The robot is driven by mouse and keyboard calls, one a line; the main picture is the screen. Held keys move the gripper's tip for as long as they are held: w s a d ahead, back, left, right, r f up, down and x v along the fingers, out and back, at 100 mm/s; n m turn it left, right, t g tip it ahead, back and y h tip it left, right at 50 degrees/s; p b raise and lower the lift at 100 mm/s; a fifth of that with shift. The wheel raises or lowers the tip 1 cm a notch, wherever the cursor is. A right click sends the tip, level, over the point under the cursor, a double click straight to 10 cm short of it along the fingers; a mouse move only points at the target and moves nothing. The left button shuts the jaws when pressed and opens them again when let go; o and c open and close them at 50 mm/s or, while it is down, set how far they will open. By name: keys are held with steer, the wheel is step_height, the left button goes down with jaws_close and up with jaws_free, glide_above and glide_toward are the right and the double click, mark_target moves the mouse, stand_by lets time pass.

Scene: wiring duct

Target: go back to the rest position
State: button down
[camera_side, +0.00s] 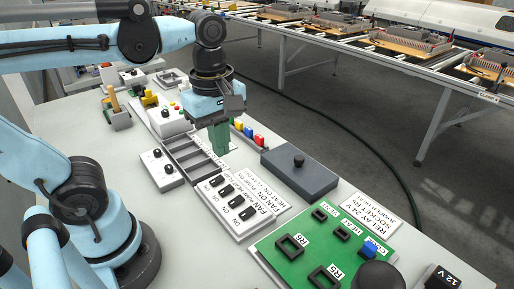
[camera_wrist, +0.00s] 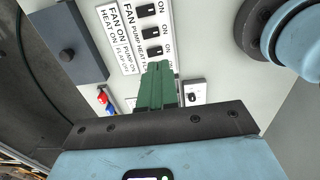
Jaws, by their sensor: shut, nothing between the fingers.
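My gripper (camera_side: 218,139) hangs over the work table, above the grey slotted tray and short of the switch panel. Its green fingers are together with nothing between them. In the wrist view the shut green fingers (camera_wrist: 157,84) point toward the switch panel (camera_wrist: 128,32), which lies beyond the tips. The side view shows the same switch panel (camera_side: 238,218) with several black rocker switches, just in front of the gripper. The fingers partly hide the slotted tray (camera_side: 183,150).
A dark grey box with a knob (camera_side: 299,172) stands right of the gripper. A green relay board (camera_side: 290,262) lies at the front. Small coloured parts (camera_side: 248,131) sit behind the gripper. A white knob box (camera_side: 160,168) is at left. A conveyor (camera_side: 440,70) runs behind the table.

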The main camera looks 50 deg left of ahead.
steer(key=shift+r, duration=0.1)
stand_by(0.3)
steer(key=w+a+f+m+t, duration=0.1)
steer(key=w+f+m+t, duration=0.1)
steer(key=m, duration=0.7)
steer(key=w+a+f+m+t, duration=0.1)
steer(key=w+f+m+t, duration=0.1)
steer(key=m, duration=0.7)
steer(key=w+t, duration=0.1)
steer(key=t, duration=0.1)
steer(key=shift+t, duration=0.4)
